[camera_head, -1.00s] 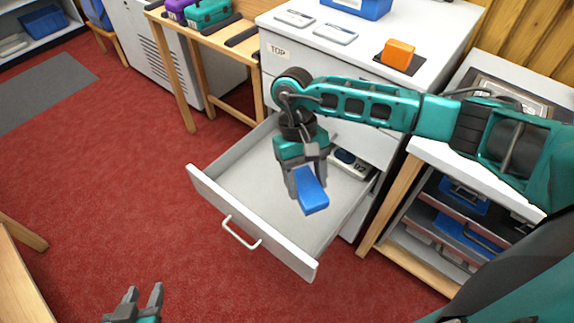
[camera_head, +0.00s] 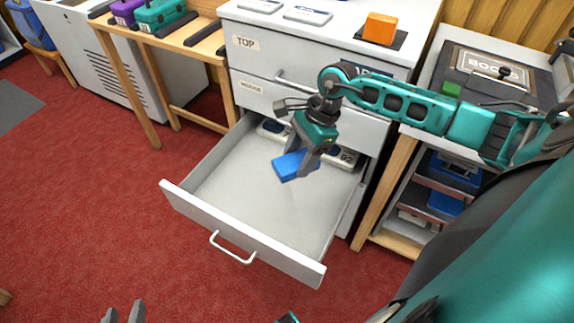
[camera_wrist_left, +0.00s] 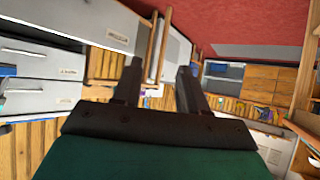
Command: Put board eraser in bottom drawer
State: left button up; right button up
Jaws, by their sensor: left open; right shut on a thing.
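The board eraser is a blue block (camera_head: 292,165) in the head view. My right gripper (camera_head: 300,160) is shut on it and holds it over the open bottom drawer (camera_head: 262,207); I cannot tell whether the eraser touches the drawer floor. The drawer is pulled out, with its front panel and handle towards the lower left. My left gripper (camera_head: 124,314) is open and empty at the bottom edge of the head view, low over the red floor. Its two fingers also show apart in the left wrist view (camera_wrist_left: 162,85).
Pale objects (camera_head: 342,157) lie at the back of the drawer. The drawers labelled TOP (camera_head: 300,60) and MIDDLE (camera_head: 262,92) are closed above. An orange block (camera_head: 380,28) sits on the cabinet top. A shelf unit (camera_head: 385,190) stands close on the right.

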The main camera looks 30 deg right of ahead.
jog(key=w+d+m+t+h+b, duration=0.2)
jog(key=d+m+t+b, duration=0.15)
jog(key=d+m, duration=0.6)
jog(key=shift+m+h, duration=0.3)
jog(key=shift+m, duration=0.45)
jog(key=f+b, duration=0.1)
jog(key=f, duration=0.4)
jog(key=f+b, duration=0.1)
jog(key=f, duration=0.4)
jog(key=a+f+b, duration=0.1)
jog(key=f, duration=0.4)
jog(key=shift+w+f+b, duration=0.15)
jog(key=shift+f+b, duration=0.2)
jog(key=shift+f, duration=0.05)
pick_arm(q)
notch_tip(320, 180, down, 7)
jog(key=d+b, duration=0.1)
jog(key=shift+w+f, duration=0.15)
jog(key=shift+w, duration=0.2)
pick_arm(e)
jog(key=shift+f, duration=2.15)
jog(key=shift+f+b, duration=0.2)
jog(key=shift+b, duration=0.15)
jog(key=o, duration=1.1)
jog(key=shift+c, duration=0.2)
pick_arm(q)
jog(key=shift+w, duration=0.1)
pick_arm(e)
jog(key=shift+r, duration=0.1)
